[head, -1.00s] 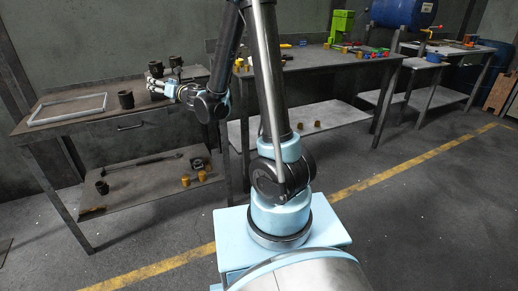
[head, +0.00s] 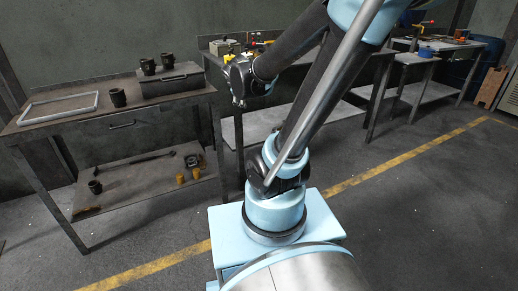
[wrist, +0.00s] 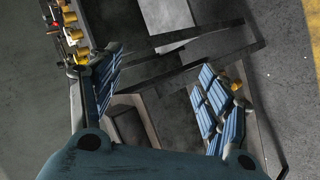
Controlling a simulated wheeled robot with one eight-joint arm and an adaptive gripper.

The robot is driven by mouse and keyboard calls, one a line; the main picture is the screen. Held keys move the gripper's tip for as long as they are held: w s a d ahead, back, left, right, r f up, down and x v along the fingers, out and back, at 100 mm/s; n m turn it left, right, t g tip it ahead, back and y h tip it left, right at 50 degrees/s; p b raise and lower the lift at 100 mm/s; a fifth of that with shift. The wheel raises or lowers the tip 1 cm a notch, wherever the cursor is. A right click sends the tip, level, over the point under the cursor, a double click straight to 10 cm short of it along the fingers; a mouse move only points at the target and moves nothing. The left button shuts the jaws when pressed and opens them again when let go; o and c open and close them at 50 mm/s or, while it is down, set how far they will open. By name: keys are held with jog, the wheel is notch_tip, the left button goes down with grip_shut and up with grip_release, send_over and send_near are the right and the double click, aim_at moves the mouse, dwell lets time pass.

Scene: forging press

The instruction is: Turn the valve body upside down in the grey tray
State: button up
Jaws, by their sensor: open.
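In the head view, a pale-rimmed rectangular tray (head: 58,117) lies on the left bench and looks empty. Dark cup-like parts stand near it: one (head: 118,97) right of the tray, and two more, (head: 148,66) and (head: 168,61), farther back. I cannot tell which of them is the valve body. My gripper (head: 240,100) is right of these parts, over the gap between the benches, and is small and partly hidden there. In the wrist view my gripper (wrist: 160,85) is open, its blue ribbed fingers wide apart, with nothing between them.
The lower shelf holds yellow parts (head: 180,179), a dark cup (head: 95,187) and a bar. A middle bench with yellow parts stands right of my gripper. The floor ahead is clear.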

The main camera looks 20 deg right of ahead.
jog(key=s+f+m+g+y, duration=0.1)
jog(key=s+f+m+g, duration=0.3)
jog(key=s, duration=0.8)
jog(key=s+f+m+g+y, duration=0.2)
jog(key=s+f+m+g, duration=0.2)
jog(key=s, duration=0.9)
notch_tip(320, 180, down, 2)
jog(key=m, duration=0.3)
jog(key=shift+f, duration=0.2)
jog(key=shift+w+a, duration=0.1)
